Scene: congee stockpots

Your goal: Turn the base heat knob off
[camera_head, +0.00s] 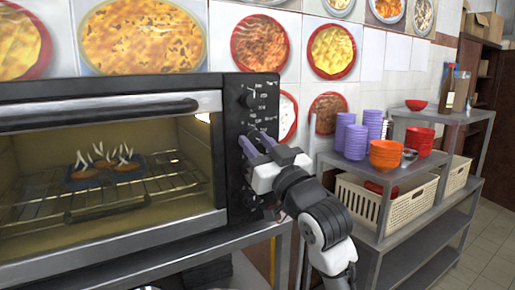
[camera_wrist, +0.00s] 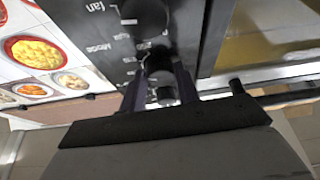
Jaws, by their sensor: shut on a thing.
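A toaster oven (camera_head: 112,165) stands at the left in the head view, with a black control panel (camera_head: 262,110) on its right side. The panel has an upper knob (camera_head: 248,99) and a lower knob (camera_head: 251,197). My gripper (camera_head: 256,142) reaches the panel between them, its purple fingers at a middle knob that they mostly hide. In the wrist view my gripper (camera_wrist: 158,88) has a finger on each side of a dark knob (camera_wrist: 159,62) and is shut on it. Another knob (camera_wrist: 144,17) shows near the top edge. I cannot read which knob is base heat.
Food with white steam-like wisps sits on a dark tray (camera_head: 105,178) inside the lit oven. To the right, a metal shelf (camera_head: 405,172) holds purple cups (camera_head: 355,142), orange bowls (camera_head: 385,154) and a cream basket (camera_head: 358,203). The oven door handle (camera_head: 108,112) runs across its front.

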